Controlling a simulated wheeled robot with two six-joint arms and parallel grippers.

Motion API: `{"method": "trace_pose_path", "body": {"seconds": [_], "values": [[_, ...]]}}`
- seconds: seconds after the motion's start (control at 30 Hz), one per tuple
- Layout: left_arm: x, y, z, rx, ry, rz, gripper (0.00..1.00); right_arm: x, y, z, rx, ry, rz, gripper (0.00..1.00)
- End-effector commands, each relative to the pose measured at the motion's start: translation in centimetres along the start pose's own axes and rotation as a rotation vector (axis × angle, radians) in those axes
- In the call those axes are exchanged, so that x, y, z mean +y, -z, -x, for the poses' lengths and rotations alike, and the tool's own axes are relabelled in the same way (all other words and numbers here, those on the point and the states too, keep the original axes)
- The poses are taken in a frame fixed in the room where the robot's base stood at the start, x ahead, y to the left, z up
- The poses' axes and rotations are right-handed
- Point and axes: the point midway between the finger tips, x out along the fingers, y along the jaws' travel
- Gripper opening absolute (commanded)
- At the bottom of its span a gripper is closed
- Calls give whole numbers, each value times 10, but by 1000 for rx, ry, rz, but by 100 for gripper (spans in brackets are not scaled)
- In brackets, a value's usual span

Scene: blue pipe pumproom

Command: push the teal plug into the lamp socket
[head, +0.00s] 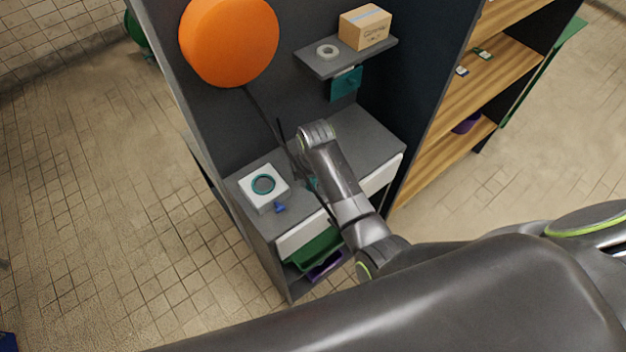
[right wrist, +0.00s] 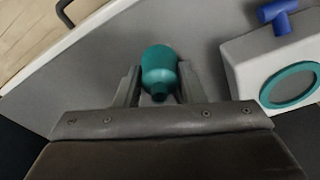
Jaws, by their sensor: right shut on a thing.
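The teal plug (right wrist: 160,68) is between the two fingers of my right gripper (right wrist: 159,84), which is shut on it. In the head view my right gripper (head: 311,182) is low over the grey counter and mostly hidden by its own wrist; only a little teal shows there. A white box with a teal ring on its face, seemingly the lamp socket (head: 250,189), stands on the counter left of the gripper. It shows at the right of the right wrist view (right wrist: 243,72), apart from the plug. My left gripper is not in view.
A blue T-shaped piece (head: 279,207) is at the white box's front edge. A dark cable (head: 262,112) hangs from a large orange round shade (head: 228,40) towards the counter (head: 362,136). A small shelf (head: 349,57) above holds a carton (head: 364,27) and a grey ring (head: 327,51).

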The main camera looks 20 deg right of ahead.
Motion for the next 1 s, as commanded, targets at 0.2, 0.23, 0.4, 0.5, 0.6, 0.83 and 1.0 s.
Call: {"method": "trace_pose_path", "body": {"seconds": [0.2,0.23,0.4,0.5,0.6,0.83,1.0], "values": [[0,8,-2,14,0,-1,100,0,1,4,1,0,0,16],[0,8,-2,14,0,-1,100,0,1,6,1,0,0,16],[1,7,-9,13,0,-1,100,0,5,30,5,1,0,16],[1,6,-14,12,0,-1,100,0,7,49,7,1,0,16],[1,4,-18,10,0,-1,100,0,10,67,6,0,0,16],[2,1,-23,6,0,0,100,0,12,95,3,0,0,16],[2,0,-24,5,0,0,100,0,12,100,-1,0,0,16]]}}
